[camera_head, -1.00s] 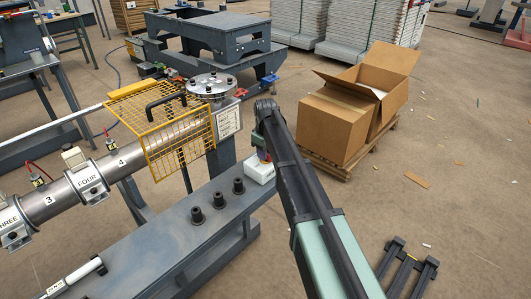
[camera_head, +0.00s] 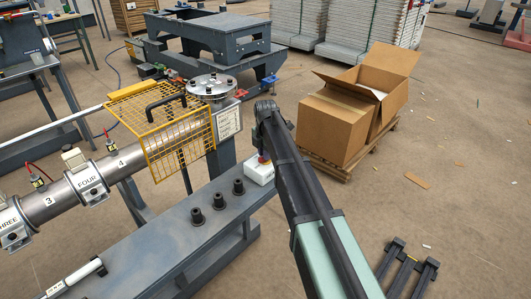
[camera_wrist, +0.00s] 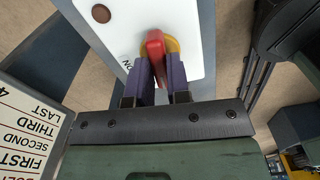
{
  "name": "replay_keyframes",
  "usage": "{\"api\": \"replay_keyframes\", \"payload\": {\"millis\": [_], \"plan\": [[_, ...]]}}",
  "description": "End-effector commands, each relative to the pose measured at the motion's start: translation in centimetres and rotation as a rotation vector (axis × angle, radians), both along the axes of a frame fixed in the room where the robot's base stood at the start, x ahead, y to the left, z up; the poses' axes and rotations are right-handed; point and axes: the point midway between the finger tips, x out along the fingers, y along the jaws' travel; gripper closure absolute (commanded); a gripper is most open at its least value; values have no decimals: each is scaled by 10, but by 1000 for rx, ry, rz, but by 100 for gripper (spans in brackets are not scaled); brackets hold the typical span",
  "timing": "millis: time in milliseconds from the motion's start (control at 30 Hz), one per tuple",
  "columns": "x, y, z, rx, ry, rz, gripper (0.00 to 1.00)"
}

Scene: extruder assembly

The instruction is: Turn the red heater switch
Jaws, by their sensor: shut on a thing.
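The red heater switch (camera_wrist: 155,55) shows in the wrist view as a red handle on a yellow round base. It sits on a white box (camera_wrist: 117,28) with a brown round spot and the letters "ON" partly visible. My gripper (camera_wrist: 161,72) has its two purple fingers on either side of the red handle and is shut on it. In the head view the white box (camera_head: 259,173) stands at the end of the grey bench, and a little red shows above it. My arm hides part of the gripper there.
A grey bench (camera_head: 170,238) carries several black bolts (camera_head: 218,200). Above it run the metal barrel (camera_head: 125,165) and a yellow mesh guard (camera_head: 165,140). Cardboard boxes (camera_head: 335,125) stand on a pallet to the right. A sign with ordinal words (camera_wrist: 27,130) shows at the wrist view's left.

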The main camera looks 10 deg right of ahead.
Motion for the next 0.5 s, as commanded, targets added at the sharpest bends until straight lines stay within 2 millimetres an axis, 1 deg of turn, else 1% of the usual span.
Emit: {"api": "replay_keyframes", "payload": {"millis": [33,100,200,400,500], "plan": [[0,0,0,0,0,34,80],[0,0,0,0,0,27,69],[0,0,0,0,0,26,57],[0,0,0,0,0,25,57],[0,0,4,0,0,24,57]]}}
